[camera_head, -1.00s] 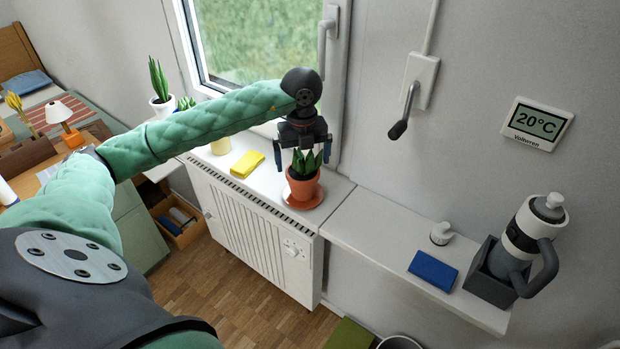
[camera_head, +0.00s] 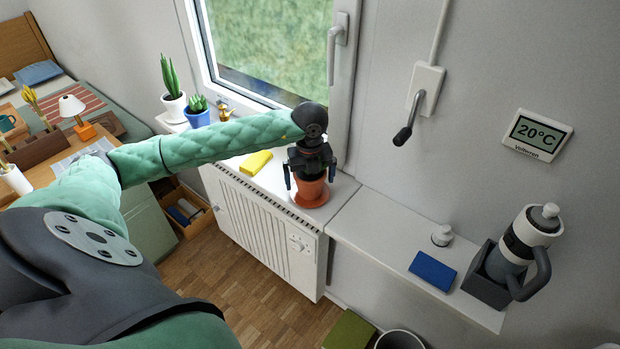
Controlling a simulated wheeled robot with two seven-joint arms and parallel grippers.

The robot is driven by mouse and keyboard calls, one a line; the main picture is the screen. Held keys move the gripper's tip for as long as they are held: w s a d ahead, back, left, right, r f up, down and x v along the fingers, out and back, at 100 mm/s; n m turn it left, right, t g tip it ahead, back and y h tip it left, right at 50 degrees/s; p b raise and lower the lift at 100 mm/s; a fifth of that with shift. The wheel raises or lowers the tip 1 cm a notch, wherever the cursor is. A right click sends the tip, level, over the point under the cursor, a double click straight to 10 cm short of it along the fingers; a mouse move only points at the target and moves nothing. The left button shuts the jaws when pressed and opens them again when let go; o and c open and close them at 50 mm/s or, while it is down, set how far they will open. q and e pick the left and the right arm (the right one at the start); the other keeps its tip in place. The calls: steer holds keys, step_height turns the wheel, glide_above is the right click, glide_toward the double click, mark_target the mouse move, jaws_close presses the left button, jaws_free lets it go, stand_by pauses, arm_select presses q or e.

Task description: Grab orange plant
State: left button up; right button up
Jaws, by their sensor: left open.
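The orange plant pot (camera_head: 311,190) stands on an orange saucer (camera_head: 311,203) on the white sill above the radiator. My left gripper (camera_head: 310,182) points down over it. Its fingers are open, one on each side of the pot's upper part. The green leaves are mostly hidden behind the gripper body. I cannot tell whether the fingers touch the pot. My right gripper is not in view.
A yellow sponge (camera_head: 256,163) lies on the sill left of the pot. Plants in a white pot (camera_head: 174,106) and a blue pot (camera_head: 197,117) stand further left. The window handle (camera_head: 335,48) is behind.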

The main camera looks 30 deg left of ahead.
arm_select(q)
steer(key=shift+f, duration=0.15)
steer(key=c, duration=1.3)
